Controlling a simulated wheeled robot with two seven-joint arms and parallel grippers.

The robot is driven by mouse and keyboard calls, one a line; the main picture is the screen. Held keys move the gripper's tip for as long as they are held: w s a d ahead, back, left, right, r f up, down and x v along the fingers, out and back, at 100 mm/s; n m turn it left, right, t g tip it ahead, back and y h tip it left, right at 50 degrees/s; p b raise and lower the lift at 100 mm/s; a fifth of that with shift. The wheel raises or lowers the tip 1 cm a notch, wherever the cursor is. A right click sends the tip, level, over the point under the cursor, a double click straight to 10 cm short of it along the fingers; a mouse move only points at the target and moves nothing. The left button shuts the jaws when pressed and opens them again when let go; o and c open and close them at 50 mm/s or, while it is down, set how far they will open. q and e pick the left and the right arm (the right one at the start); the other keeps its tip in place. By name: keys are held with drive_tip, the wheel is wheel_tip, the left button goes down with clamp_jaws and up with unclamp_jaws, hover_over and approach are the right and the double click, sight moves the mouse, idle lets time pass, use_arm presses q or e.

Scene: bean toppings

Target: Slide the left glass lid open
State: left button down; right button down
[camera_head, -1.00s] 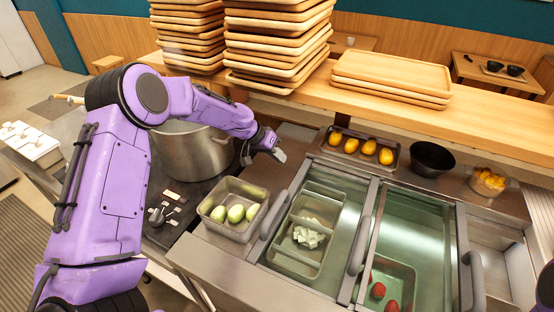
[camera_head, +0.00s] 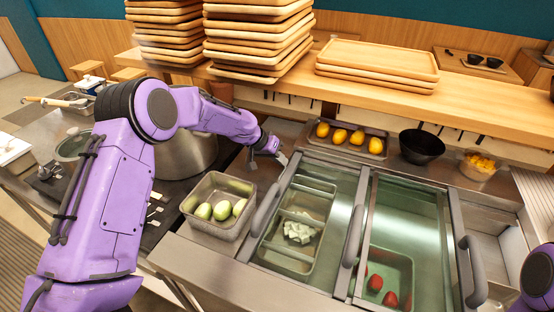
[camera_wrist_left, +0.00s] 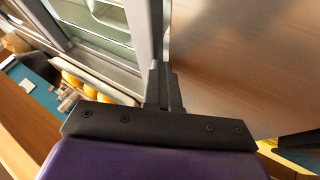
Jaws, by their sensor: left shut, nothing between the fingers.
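The left glass lid (camera_head: 342,205) lies over the left bay of the steel counter, in a metal frame with a grey bar handle (camera_head: 262,210) along its left side. A pan with white cubes (camera_head: 299,232) shows through it. My left gripper (camera_head: 280,157) is shut and empty at the far left corner of the lid's frame, beyond the handle. In the left wrist view its fingers (camera_wrist_left: 166,88) are together beside the metal frame edge. I cannot tell whether they touch it. Part of my right arm shows at the right edge; its gripper is out of view.
A second glass lid (camera_head: 410,215) is on the right, over red items. A tray of yellow fruit (camera_head: 348,139) and a black bowl (camera_head: 421,146) stand behind. A pan of green vegetables (camera_head: 219,205) and a large pot (camera_head: 188,155) are left of the lid.

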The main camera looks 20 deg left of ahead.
use_arm(q)
drive_tip(key=d, duration=1.2)
drive_tip(key=w+d, duration=0.1)
drive_tip(key=d, duration=0.6)
drive_tip(key=shift+p, duration=0.3)
drive_tip(key=shift+r, duration=0.1)
